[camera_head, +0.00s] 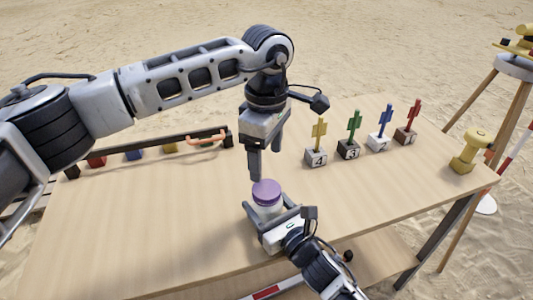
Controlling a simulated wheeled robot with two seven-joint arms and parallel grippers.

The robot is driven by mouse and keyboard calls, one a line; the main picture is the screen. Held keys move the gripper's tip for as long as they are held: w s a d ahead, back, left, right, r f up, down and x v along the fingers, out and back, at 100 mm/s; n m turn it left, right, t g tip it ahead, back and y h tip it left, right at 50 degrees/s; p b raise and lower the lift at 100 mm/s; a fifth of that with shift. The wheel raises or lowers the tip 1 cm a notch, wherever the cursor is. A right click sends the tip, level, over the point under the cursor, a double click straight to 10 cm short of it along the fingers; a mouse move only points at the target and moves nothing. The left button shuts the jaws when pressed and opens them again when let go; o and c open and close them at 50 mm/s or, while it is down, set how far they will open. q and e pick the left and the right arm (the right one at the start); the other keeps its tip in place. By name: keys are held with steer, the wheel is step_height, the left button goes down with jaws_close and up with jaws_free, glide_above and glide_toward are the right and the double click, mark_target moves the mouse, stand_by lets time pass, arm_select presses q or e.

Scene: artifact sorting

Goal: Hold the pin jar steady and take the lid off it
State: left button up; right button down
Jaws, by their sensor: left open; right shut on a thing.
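The pin jar (267,208) stands upright on the wooden table near its front edge, its body mostly hidden by my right gripper. A purple lid (266,191) sits on top of it. My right gripper (270,211) is shut on the jar from the front side, with a finger on either side of its body. My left gripper (267,165) points down above the lid and slightly behind it in the picture. It is open and empty, and its fingers appear apart from the lid.
Numbered blocks with yellow (319,133), green (354,124), blue (384,119) and red (412,113) upright pieces stand at the back right. A yellow device (468,152) is at the right edge. A dark rack (150,146) runs along the back left. The left tabletop (150,220) is clear.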

mark_target(267, 188)
arm_select(q)
step_height(267, 188, down, 8)
steer(key=shift+f, duration=0.1)
stand_by(0.4)
steer(key=c, duration=1)
steer(key=n, duration=0.6)
steer(key=shift+r, duration=0.4)
steer(key=shift+r, duration=0.85)
